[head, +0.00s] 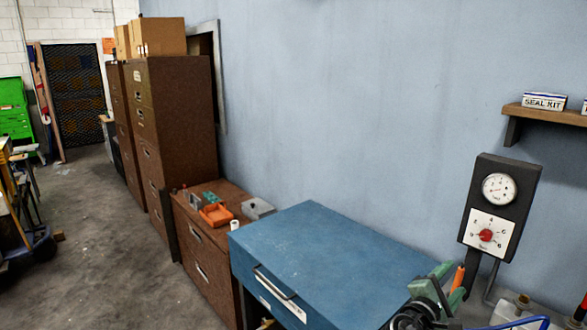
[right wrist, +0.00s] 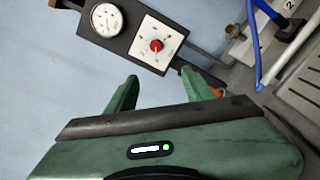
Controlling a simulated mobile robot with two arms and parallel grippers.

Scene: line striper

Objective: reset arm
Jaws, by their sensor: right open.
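My right gripper (head: 443,284) is at the lower right of the head view, beside the right end of the blue cabinet and below the gauge box. In the right wrist view its two green fingers (right wrist: 158,83) are apart with nothing between them. The dark gauge box with a round dial (head: 496,205) and a red knob (head: 486,236) is on the wall; it also shows beyond the fingers in the right wrist view (right wrist: 117,48). My left gripper is in neither view.
A blue cabinet (head: 320,255) stands against the wall. Left of it a low brown cabinet (head: 205,250) holds an orange tray (head: 216,214). An orange-handled object (head: 457,278) is close to the gripper. A shelf (head: 545,113) holds a seal kit box (head: 544,101).

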